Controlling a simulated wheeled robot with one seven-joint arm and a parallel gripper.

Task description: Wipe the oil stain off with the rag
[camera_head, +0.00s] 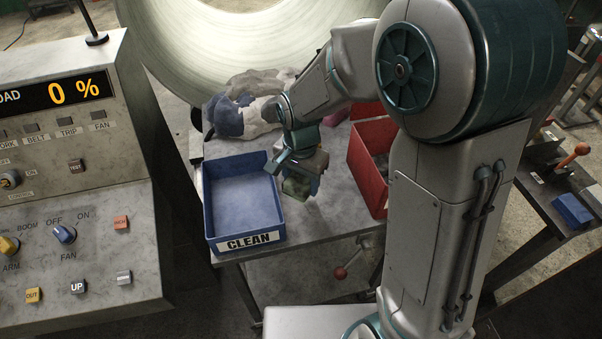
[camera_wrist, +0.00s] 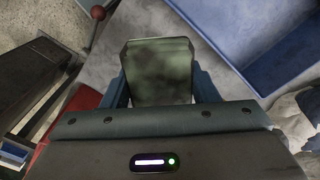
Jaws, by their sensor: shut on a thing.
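My gripper (camera_head: 300,184) is shut on a greenish, box-shaped block (camera_wrist: 160,72), held between its two blue fingers just right of the blue bin marked CLEAN. Dark blotches show on the block's face in the wrist view; I cannot tell whether they are oil. The block (camera_head: 296,187) is partly hidden by the fingers in the head view. A crumpled heap of white, grey and blue rags (camera_head: 262,112) lies at the back of the table, behind the bin. Pale cloth (camera_wrist: 290,122) also shows at the right of the wrist view. No separate oil stain is clear.
The blue bin (camera_head: 238,200) looks empty. A red bin (camera_head: 368,155) stands at the right, partly behind my arm. The grey table (camera_head: 325,212) is bare in front of my gripper. A large pale disc (camera_head: 235,50) rises behind; a control console (camera_head: 75,180) stands left.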

